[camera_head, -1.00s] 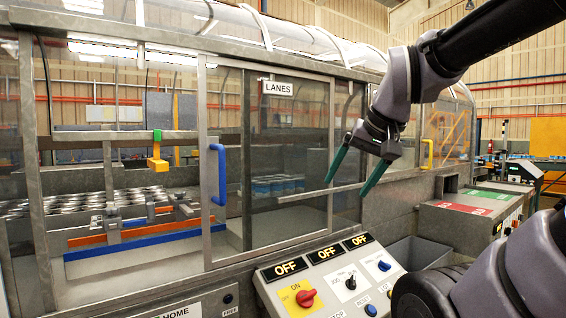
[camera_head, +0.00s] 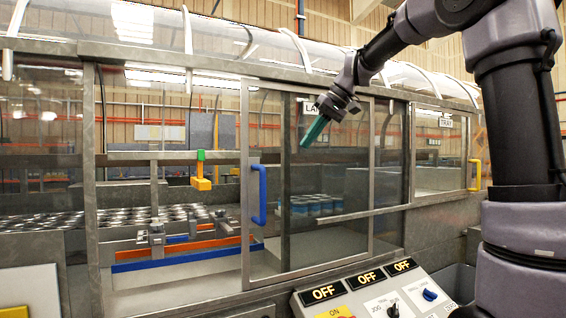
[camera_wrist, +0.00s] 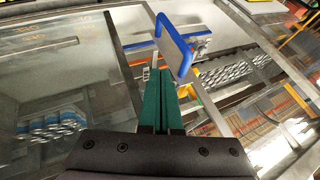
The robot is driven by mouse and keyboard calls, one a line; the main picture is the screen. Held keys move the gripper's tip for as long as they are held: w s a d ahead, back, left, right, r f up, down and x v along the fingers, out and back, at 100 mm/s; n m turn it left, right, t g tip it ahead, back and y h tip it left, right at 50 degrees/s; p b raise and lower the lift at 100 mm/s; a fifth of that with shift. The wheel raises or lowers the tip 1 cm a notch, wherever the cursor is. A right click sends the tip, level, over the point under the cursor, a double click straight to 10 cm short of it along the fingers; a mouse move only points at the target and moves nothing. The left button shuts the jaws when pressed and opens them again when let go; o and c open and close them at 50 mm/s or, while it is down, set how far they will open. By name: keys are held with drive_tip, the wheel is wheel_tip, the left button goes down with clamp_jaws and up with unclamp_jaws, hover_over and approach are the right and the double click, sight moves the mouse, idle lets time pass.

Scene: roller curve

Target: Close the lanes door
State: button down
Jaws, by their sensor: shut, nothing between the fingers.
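The lanes door is a framed clear sliding panel (camera_head: 248,215) with a vertical blue handle (camera_head: 259,185) on its left edge. The bay to the left of that edge looks uncovered, so the door stands open. The LANES label (camera_head: 309,107) is partly hidden by my gripper. My gripper (camera_head: 312,133) is shut and empty, with green fingers pointing down and left, in front of the upper door, right of and above the handle. In the wrist view the closed fingertips (camera_wrist: 160,75) point towards the blue handle (camera_wrist: 186,64); I cannot tell contact, but they look apart.
A control panel (camera_head: 375,295) with OFF displays and knobs juts out below the door. A yellow handle (camera_head: 475,175) is on the tray door at right. Inside the left bay are a yellow-and-green part (camera_head: 202,175), orange and blue rails and several can tops (camera_head: 120,217).

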drive_tip(key=w+a+f, duration=0.1)
drive_tip(key=a+f, duration=0.6)
drive_tip(key=a, duration=0.2)
drive_tip(key=shift+w+a+f, duration=0.15)
drive_tip(key=shift+w+f, duration=0.1)
drive_tip(key=shift+f, duration=0.15)
drive_tip(key=shift+a, duration=0.1)
drive_tip(key=s+a, duration=0.5)
drive_tip(key=a, duration=0.7)
drive_tip(key=s+a, duration=0.6)
drive_tip(key=a, duration=0.6)
drive_tip(key=s+a, duration=0.6)
drive_tip(key=a, duration=0.6)
drive_tip(key=shift+s+a, duration=0.1)
drive_tip(key=shift+a, duration=0.05)
